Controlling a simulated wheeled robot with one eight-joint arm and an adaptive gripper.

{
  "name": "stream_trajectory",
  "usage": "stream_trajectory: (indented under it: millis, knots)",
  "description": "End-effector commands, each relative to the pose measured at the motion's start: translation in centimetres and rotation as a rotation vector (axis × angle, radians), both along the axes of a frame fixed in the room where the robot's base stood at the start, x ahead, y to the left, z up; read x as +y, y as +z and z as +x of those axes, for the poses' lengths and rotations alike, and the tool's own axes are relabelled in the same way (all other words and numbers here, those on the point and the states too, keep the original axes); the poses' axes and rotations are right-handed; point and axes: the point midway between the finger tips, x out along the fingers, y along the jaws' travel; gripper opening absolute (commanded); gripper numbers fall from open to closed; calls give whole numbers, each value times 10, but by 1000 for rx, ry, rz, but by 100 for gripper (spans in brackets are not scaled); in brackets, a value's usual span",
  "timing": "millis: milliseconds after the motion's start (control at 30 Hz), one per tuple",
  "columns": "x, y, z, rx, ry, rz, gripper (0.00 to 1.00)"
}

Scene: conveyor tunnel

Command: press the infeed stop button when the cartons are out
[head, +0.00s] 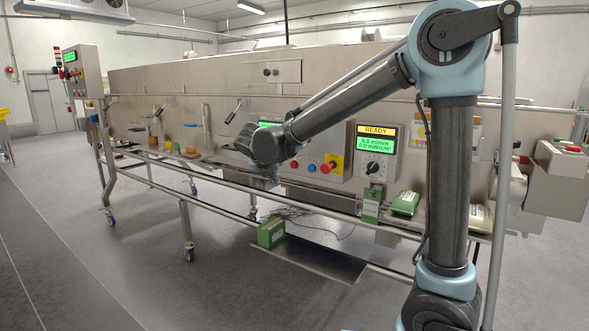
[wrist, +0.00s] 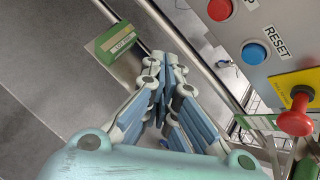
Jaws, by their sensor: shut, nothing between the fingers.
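A control panel carries a flat red button (wrist: 219,9), a blue button (wrist: 254,53) labelled RESET and a red mushroom knob (wrist: 295,122) on a yellow plate. Only the last letters of the red button's label show. In the head view the red button (head: 294,164) is just right of my wrist. My gripper (wrist: 165,65) is shut and empty, pointing down in front of the panel, apart from the buttons. A green carton (head: 271,233) sits low below the machine's front rail; it also shows in the wrist view (wrist: 120,46).
The long steel tunnel (head: 190,85) fills the back. A front rail (head: 220,176) runs below the panel, with loose cables (head: 290,211) near the carton. Floor at the left is clear.

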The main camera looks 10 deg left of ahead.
Motion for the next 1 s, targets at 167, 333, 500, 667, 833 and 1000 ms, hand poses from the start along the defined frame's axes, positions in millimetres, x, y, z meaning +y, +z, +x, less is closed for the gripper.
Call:
stream_trajectory:
  millis: [167,333,500,667,833,1000]
  knots:
    - [0,0,0,0,-1,1,0]
    - [-4,0,8,1,-2,2,0]
    - [-11,0,26,0,-4,2,0]
    - [-18,0,43,1,-3,3,0]
    - [-26,0,61,1,-2,2,0]
    - [-31,0,74,1,-2,2,0]
